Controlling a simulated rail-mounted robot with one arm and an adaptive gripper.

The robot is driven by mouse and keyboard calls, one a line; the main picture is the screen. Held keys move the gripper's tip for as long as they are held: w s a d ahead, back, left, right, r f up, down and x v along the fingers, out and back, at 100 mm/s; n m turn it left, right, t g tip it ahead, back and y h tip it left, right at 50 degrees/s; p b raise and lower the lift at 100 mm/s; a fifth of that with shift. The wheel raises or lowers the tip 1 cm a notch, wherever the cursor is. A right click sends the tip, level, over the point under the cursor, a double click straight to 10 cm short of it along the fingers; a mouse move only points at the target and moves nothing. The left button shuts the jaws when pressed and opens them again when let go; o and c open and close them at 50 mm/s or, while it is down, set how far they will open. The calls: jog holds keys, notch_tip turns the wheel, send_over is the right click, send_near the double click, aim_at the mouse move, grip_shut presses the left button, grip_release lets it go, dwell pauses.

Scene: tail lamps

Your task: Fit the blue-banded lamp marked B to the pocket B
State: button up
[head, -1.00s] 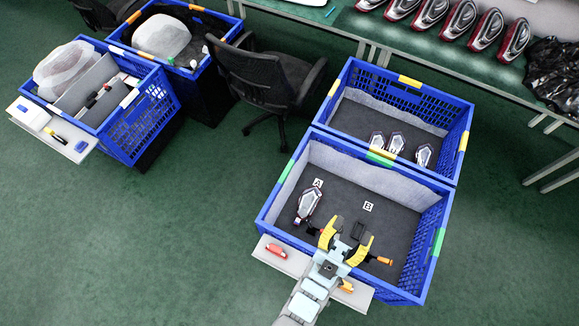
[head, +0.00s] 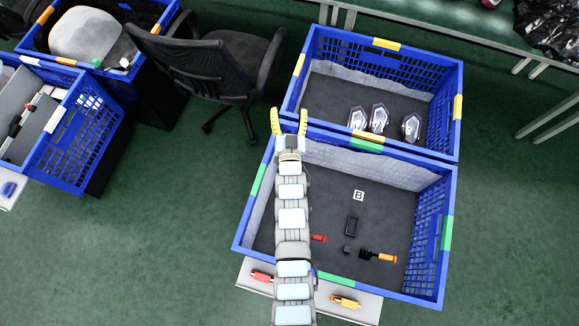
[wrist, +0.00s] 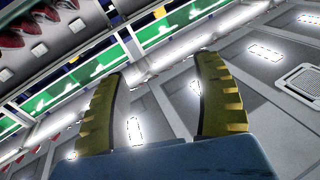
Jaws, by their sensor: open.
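Three lamps stand in the far blue crate (head: 318,58): a left one (head: 357,118), a middle one (head: 378,117) and a right one (head: 410,127). I cannot make out a blue band or letter on any. In the near blue crate (head: 449,190), a white B label (head: 358,195) lies on the dark floor, with a black rectangular pocket (head: 352,226) just in front of it. My gripper (head: 289,114) is open and empty, left of the lamps, over the crates' left side. Its spread yellow fingers also show in the wrist view (wrist: 160,95).
An orange-handled tool (head: 380,256), a red-ended tool (head: 319,238) and a small black block (head: 347,249) lie in the near crate. A front shelf (head: 362,304) holds red and yellow-orange items. An office chair (head: 215,70) stands left of the far crate.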

notch_tip(320, 180, down, 28)
jog(key=w+g+b, duration=0.1)
jog(key=g+b, duration=0.8)
jog(key=b, duration=0.2)
jog(key=s+f+m+g+b, duration=0.2)
jog(key=s+f+g+b, duration=1)
jog(key=f, duration=0.5)
jog(key=shift+t+h, duration=0.3)
jog(key=shift+t, duration=0.6)
jog(key=f+b, duration=0.1)
jog(key=f, duration=0.4)
jog(key=f+b, duration=0.2)
jog(key=f, duration=0.4)
jog(key=f+b, duration=0.1)
jog(key=f, duration=0.5)
jog(key=shift+s+d, duration=0.2)
jog(key=shift+s, duration=0.1)
jog(key=shift+f, duration=0.1)
grip_shut()
